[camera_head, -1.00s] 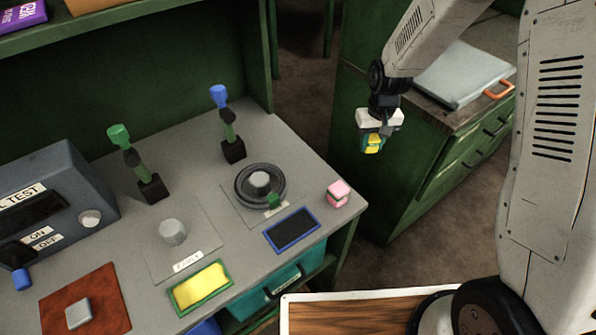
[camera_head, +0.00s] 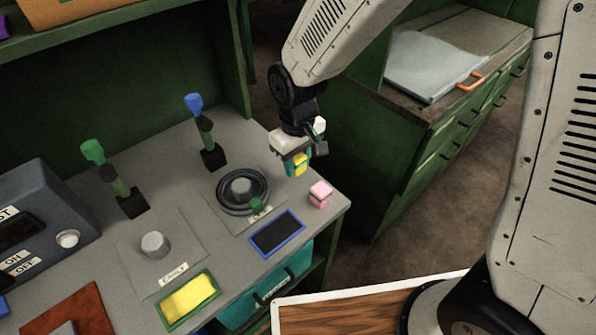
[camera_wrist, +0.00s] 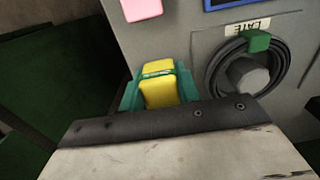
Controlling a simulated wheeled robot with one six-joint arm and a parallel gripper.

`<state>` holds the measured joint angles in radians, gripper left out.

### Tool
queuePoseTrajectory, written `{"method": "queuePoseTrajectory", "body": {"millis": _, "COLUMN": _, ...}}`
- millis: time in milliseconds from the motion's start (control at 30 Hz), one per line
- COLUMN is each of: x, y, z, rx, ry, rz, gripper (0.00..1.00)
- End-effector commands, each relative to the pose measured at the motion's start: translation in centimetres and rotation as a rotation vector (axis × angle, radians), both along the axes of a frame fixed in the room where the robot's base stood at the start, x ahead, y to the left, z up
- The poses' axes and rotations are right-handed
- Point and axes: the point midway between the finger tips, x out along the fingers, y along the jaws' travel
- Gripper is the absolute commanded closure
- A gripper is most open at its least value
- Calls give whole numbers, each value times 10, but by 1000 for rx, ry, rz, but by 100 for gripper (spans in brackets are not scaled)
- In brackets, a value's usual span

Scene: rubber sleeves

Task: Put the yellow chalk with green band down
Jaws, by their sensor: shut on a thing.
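The yellow chalk with green band (camera_head: 300,165) is held between the teal fingers of my gripper (camera_head: 297,164), near the right edge of the grey bench (camera_head: 330,207). In the wrist view the yellow chalk (camera_wrist: 158,84) sits between the teal fingertips of my gripper (camera_wrist: 157,86), its green band showing. My gripper is shut on it. Its lower end appears above the bench's right side, behind the pink chalk; whether it touches the surface I cannot tell.
A pink chalk (camera_head: 320,194) with a band stands nearby. A black coil (camera_head: 257,187) around a grey peg lies left. A blue-framed dark pad (camera_head: 277,235) and a green-framed yellow pad (camera_head: 188,301) lie along the front. Two levers stand behind. Bare bench surrounds the pink chalk.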

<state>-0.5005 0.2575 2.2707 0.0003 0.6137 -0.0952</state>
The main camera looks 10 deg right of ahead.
Motion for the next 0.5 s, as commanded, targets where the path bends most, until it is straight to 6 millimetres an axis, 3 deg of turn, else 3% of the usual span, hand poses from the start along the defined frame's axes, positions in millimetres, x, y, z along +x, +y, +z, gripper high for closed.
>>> {"method": "queuePoseTrajectory", "body": {"millis": 300, "x": 0, "y": -1, "z": -37, "rx": -1, "ry": 1, "rz": -1, "gripper": 96}}
{"method": "queuePoseTrajectory", "body": {"millis": 500, "x": 0, "y": -1, "z": -37, "rx": 1, "ry": -1, "rz": -1, "gripper": 96}}
